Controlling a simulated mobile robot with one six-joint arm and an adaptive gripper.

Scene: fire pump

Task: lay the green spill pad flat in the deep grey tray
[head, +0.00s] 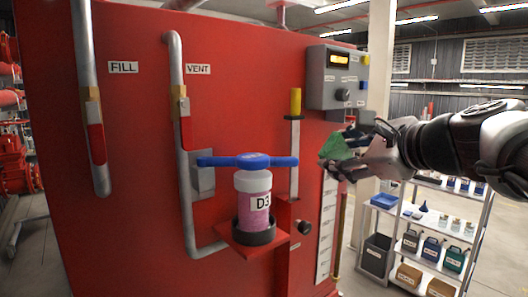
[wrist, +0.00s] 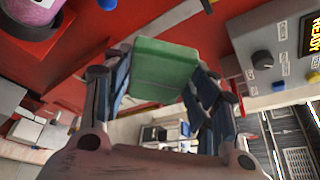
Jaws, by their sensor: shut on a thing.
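The green spill pad (head: 338,148) is held up in the air in front of the red tank, at the right of the head view. My gripper (head: 345,154) is shut on it. In the wrist view the pad (wrist: 160,70) sits between the two blue-padded fingers of my gripper (wrist: 163,88), looking like a folded block. A deep dark grey container (head: 376,257) with a label stands low at the left of the shelf rack, below and apart from my gripper; I cannot tell if it is the grey tray.
The shelf rack (head: 430,235) holds a blue tray (head: 384,201), bottles and several jugs. Close by are the grey control box (head: 338,77) and the yellow-topped upright (head: 295,102). A blue T-handle (head: 247,161) sits over the pink D3 bottle (head: 254,205).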

